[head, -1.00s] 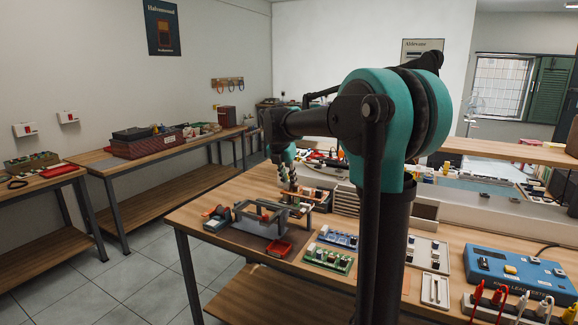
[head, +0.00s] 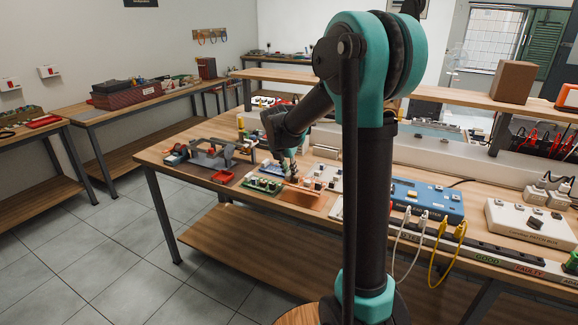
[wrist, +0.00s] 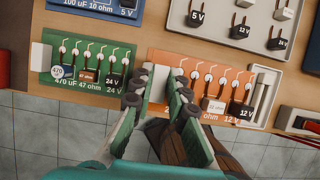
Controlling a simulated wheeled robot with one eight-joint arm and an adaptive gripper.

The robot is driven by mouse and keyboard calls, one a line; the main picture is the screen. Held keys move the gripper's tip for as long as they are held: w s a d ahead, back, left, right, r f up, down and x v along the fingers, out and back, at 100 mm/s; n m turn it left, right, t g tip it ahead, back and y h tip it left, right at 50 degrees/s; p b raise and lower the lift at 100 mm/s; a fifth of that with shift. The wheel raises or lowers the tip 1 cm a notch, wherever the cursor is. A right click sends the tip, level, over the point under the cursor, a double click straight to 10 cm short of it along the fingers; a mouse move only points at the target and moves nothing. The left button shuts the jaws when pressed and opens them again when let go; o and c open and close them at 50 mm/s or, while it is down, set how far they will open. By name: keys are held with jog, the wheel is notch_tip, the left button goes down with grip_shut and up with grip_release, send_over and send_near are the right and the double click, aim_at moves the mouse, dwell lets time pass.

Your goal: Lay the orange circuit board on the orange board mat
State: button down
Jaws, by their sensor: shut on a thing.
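The orange circuit board (wrist: 212,72), with small components and a 12 V label, fills the centre right of the wrist view. My gripper (wrist: 158,84) is shut on the white tab at its left end. In the head view my gripper (head: 289,178) is over the front of the bench, with the orange board's thin edge beside it. In the wrist view the mat is mostly hidden.
A green 24 V board (wrist: 88,65) lies just left of my gripper, with a blue board (wrist: 98,6) behind it. A pale tray of parts (wrist: 235,20) is behind the orange board. A grey fixture (head: 212,155) and red tray (head: 222,176) stand farther left. A blue tester (head: 427,198) is right.

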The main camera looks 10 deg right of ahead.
jog(key=shift+f, duration=2.85)
jog(key=c, duration=1.4)
grip_release()
jog(key=o, duration=0.4)
jog(key=shift+r, duration=3)
